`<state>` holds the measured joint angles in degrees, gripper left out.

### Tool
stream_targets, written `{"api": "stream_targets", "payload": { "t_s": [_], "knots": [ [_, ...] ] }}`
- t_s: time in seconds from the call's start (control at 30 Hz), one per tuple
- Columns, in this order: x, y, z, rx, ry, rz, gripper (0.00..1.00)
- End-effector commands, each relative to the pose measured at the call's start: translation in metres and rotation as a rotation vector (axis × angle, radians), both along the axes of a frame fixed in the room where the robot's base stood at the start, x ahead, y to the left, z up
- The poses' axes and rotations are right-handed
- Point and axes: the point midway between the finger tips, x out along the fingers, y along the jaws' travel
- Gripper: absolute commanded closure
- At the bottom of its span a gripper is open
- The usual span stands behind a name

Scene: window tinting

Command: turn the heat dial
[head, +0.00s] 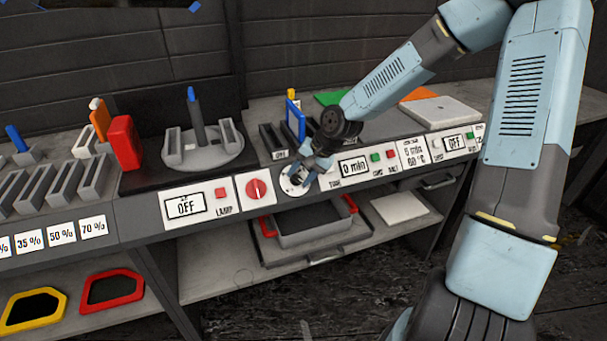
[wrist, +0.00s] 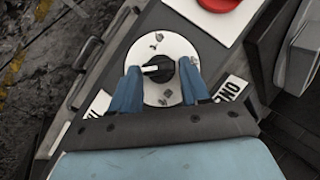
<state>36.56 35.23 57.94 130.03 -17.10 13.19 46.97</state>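A black dial with a white pointer bar (wrist: 160,69) sits on a round white plate with small dark marks. In the wrist view the pointer points left. In the head view the round plate (head: 289,186) is on the bench's front panel, partly hidden by my gripper. My gripper (head: 303,178) is at this dial. In the wrist view its blue fingers (wrist: 160,66) are apart, one on each side of the knob, with white plate showing between finger and knob. I cannot tell from the head view how near the tips are to the panel.
A red dial (head: 258,189) on a white square plate is just left. Displays and small buttons, including a 0 min display (head: 354,167), line the panel to the right. A red-handled tray (head: 312,238) sits on the shelf below. A round grey stand (head: 205,155) is on top.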

Motion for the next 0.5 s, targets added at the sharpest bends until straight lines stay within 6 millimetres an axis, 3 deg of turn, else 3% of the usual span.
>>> {"api": "stream_targets", "payload": {
  "t_s": [0.37,0.4,0.5],
  "knots": [
    [0.0000,-0.0001,0.0000,0.000,0.000,0.000,0.91],
    [0.0001,-0.0099,-0.0001,0.000,0.001,-0.003,0.92],
    [0.0003,-0.0048,-0.0001,-0.003,0.000,0.000,0.92]
  ]
}}
